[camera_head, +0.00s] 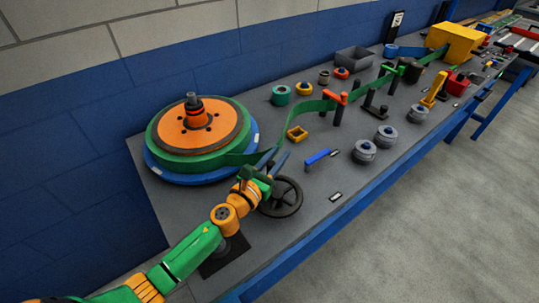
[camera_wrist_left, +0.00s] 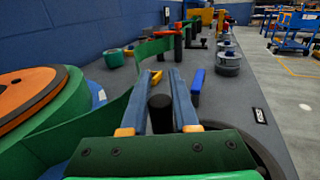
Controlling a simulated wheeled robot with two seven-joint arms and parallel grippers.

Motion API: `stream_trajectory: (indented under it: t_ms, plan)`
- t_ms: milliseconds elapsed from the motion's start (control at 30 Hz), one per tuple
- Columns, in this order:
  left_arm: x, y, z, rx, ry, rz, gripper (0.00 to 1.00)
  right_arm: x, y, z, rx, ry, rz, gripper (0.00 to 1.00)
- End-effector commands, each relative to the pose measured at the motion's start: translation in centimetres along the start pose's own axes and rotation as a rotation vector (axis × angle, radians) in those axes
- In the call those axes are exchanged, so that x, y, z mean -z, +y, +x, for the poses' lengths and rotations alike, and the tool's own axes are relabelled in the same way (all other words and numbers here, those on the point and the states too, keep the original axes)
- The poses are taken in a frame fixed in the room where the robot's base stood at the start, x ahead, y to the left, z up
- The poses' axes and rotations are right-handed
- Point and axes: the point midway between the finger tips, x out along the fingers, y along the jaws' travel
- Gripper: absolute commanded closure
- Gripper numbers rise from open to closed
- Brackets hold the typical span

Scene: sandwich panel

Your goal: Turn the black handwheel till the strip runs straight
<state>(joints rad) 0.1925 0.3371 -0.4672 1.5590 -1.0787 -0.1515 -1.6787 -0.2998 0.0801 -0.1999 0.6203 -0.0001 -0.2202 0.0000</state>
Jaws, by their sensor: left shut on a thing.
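The black handwheel (camera_head: 294,206) stands at the front of the bench beside the coil; its rim shows at the lower right of the left wrist view (camera_wrist_left: 262,160). My left gripper (camera_head: 280,162) is shut on the wheel's black crank knob (camera_wrist_left: 160,115), which stands between its blue fingers in the wrist view (camera_wrist_left: 166,78). The green strip (camera_head: 288,122) leaves the coil (camera_head: 160,161), bends upward, then runs past the red-topped guide post (camera_head: 337,112) towards the yellow block (camera_head: 456,42). It looks bent between coil and post. My right gripper is out of view.
A blue-handled tool (camera_head: 318,158), a yellow square ring (camera_head: 297,133) and grey rollers (camera_head: 365,151) lie near the wheel. A small black-and-white tag (camera_head: 335,196) lies near the blue front edge. A blue wall stands behind the bench.

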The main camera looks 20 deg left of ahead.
Motion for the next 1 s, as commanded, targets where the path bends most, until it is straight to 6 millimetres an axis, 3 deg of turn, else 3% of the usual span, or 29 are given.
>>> stream_trajectory:
  t_ms: [500, 1000]
  plan:
    - [0.4, -3.1, 1.1, 0.407, -0.004, 0.002, 1.00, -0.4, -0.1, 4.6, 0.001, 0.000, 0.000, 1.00]
    - [0.1, -4.3, 1.1, 0.552, -0.002, 0.000, 1.00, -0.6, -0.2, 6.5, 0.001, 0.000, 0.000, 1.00]
